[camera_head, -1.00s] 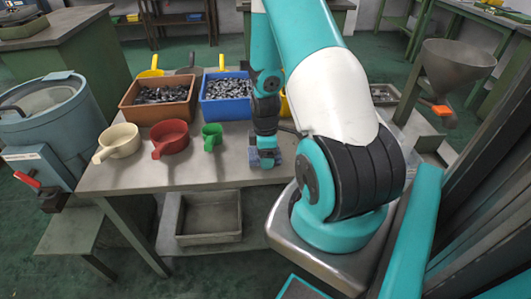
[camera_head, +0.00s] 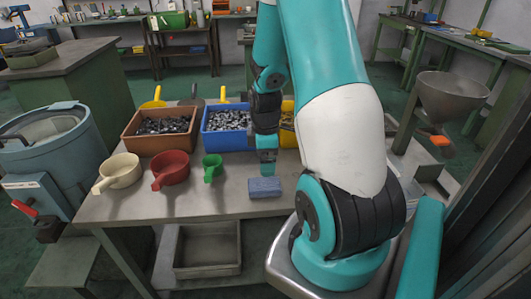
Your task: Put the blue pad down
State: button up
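The blue pad (camera_head: 264,187) lies flat on the grey table (camera_head: 222,203), near its front edge and to the right of the green scoop (camera_head: 212,167). My gripper (camera_head: 267,170) is just behind and above the pad, pointing down, with a small gap between them. It holds nothing. Its fingers are small and dark here, but it has come off the pad and looks open.
A brown bin (camera_head: 160,127) and a blue bin (camera_head: 226,128) of metal parts stand at the back, with a yellow bin (camera_head: 288,128) partly behind my arm. A white scoop (camera_head: 119,171) and a red scoop (camera_head: 171,169) sit left. Table left of the pad is bare.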

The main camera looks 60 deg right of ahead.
jog(key=w+a+r+y, duration=0.1)
jog(key=a+r, duration=0.3)
jog(key=a, duration=0.4)
jog(key=a+r+t, duration=0.1)
jog(key=a+r, duration=0.4)
jog(key=a, duration=0.2)
jog(key=w+a+r+y, duration=0.1)
jog(key=a+r, duration=0.3)
jog(key=a, duration=0.4)
jog(key=s+a+r+y, duration=0.1)
jog(key=s+a+r, duration=0.2)
jog(key=s+a, duration=0.3)
jog(key=s+a+r+m+g+y, duration=0.1)
jog(key=s+a+r, duration=0.2)
jog(key=s+a, duration=0.2)
jog(key=shift+s+a+r, duration=0.4)
jog(key=shift+a, duration=0.3)
jog(key=shift+r, duration=0.1)
jog(key=shift+r+p, duration=0.4)
jog(key=shift+p, duration=0.1)
